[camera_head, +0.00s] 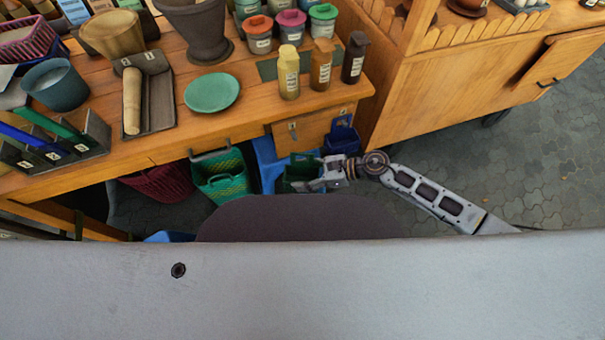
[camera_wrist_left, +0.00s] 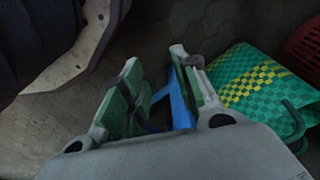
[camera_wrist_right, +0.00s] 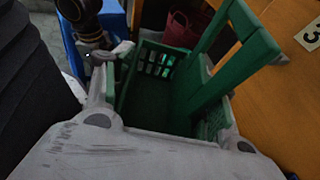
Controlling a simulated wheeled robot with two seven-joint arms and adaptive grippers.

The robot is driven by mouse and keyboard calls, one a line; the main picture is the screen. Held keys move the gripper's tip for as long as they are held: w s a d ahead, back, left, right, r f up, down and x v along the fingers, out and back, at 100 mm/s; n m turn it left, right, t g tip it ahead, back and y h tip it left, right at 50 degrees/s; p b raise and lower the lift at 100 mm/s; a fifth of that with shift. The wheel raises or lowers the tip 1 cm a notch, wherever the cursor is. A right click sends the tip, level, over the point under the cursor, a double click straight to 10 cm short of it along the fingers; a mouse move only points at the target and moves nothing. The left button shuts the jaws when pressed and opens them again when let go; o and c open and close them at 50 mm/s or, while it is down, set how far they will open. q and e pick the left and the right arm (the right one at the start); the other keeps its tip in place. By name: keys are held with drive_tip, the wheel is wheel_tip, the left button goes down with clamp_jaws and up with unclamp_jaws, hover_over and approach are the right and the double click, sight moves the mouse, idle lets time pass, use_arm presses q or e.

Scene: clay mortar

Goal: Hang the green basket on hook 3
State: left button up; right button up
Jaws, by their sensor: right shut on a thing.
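The green basket (camera_head: 300,174) hangs below the front of the wooden table, left of my right gripper (camera_head: 325,180). My right gripper is shut on it; the exact contact is hard to make out. In the right wrist view, the basket's dark slotted wall and raised green handle (camera_wrist_right: 240,62) fill the space by the fingers. A plate reading 3 (camera_wrist_right: 311,35) is on the wooden front at right. A hook with a label (camera_head: 292,130) shows on the table front, its number unreadable. My left gripper (camera_wrist_left: 157,60) shows only in its wrist view, fingers apart; green surfaces line both fingers.
A green checkered bag (camera_head: 221,174) and a dark red basket (camera_head: 162,182) are under the table, left of a blue stool (camera_head: 268,162). A blue dustpan (camera_head: 342,138) hangs right of the hook. Bottles (camera_head: 320,66) and a green plate (camera_head: 212,92) stand on the tabletop.

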drive_tip(key=shift+w+a, duration=0.1)
drive_tip(key=shift+w, duration=0.2)
